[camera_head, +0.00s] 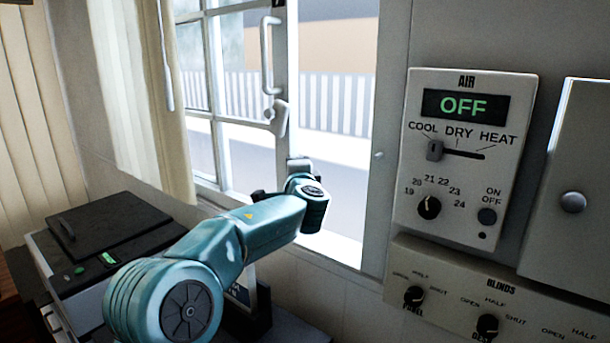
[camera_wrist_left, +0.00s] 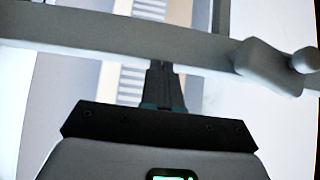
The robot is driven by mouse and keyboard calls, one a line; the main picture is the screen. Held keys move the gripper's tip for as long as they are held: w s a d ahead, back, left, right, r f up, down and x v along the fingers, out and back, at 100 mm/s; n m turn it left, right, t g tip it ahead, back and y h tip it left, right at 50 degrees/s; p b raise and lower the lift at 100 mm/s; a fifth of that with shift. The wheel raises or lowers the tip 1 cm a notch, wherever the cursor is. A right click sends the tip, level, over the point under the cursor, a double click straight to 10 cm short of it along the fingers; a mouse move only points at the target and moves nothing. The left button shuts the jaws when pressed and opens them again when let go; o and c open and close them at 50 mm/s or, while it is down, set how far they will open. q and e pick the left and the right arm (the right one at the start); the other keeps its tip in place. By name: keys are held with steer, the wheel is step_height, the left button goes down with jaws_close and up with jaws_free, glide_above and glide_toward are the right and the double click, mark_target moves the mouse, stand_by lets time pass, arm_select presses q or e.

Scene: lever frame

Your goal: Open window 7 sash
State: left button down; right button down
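The window sash (camera_head: 209,62) has pale bars, with a white pull handle (camera_head: 266,55) and a white latch (camera_head: 278,117) near its right edge. In the head view my left arm reaches up from the lower left, with its wrist below the latch. The left gripper is mostly hidden behind the wrist there. In the wrist view the dark fingers of the left gripper (camera_wrist_left: 162,68) are close together, just below a pale bar (camera_wrist_left: 110,42). I cannot tell whether they touch it. A pale fitting (camera_wrist_left: 268,66) sits on that bar to the right. My right gripper is out of view.
An air control panel (camera_head: 464,190) reading OFF and a blinds panel (camera_head: 440,290) are on the right wall. A cabinet door (camera_head: 580,150) with a knob is farther right. A curtain (camera_head: 140,90) hangs left of the window. A dark-lidded appliance (camera_head: 105,235) stands at lower left.

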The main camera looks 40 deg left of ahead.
mark_target(251, 155)
arm_select(q)
steer(key=a, duration=0.5)
steer(key=s+a, duration=0.1)
steer(key=a, duration=0.2)
steer(key=shift+f+b, duration=0.15)
steer(key=shift+b, duration=0.15)
steer(key=a, duration=0.2)
steer(key=a+p, duration=0.1)
steer(key=a, duration=0.4)
steer(key=shift+s+a, duration=0.25)
steer(key=shift+s, duration=0.05)
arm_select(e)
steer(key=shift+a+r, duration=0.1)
arm_select(q)
steer(key=shift+d, duration=0.15)
